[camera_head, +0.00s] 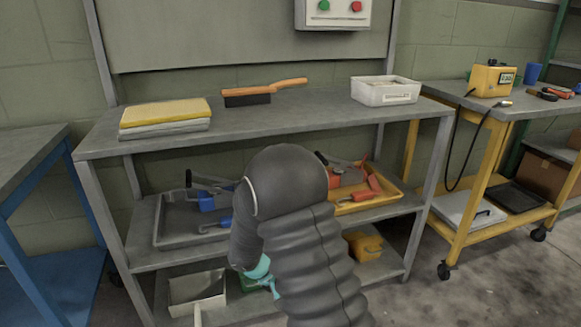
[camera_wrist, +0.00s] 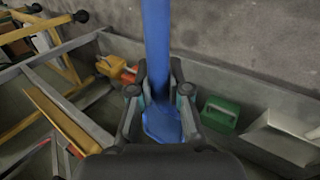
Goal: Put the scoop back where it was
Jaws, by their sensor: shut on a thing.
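In the wrist view, my gripper (camera_wrist: 161,100) is shut on a long blue thing, which looks like the scoop (camera_wrist: 158,45). Its shaft runs up out of the picture, and a wider blue end (camera_wrist: 162,124) shows between and below the fingers. In the head view, my dark arm hides most of the gripper and the scoop. Only teal parts of my gripper (camera_head: 260,270) show, in front of the rack's bottom shelf. The scoop's tip is partly covered by my gripper.
On the bottom shelf are a pale dustpan (camera_head: 197,286), a green container (camera_wrist: 221,113) and a yellow-orange item (camera_head: 365,246). A grey tray (camera_head: 168,237) and a yellow tray (camera_head: 396,198) hold tools above. A yellow cart (camera_head: 487,165) stands right; the floor between is clear.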

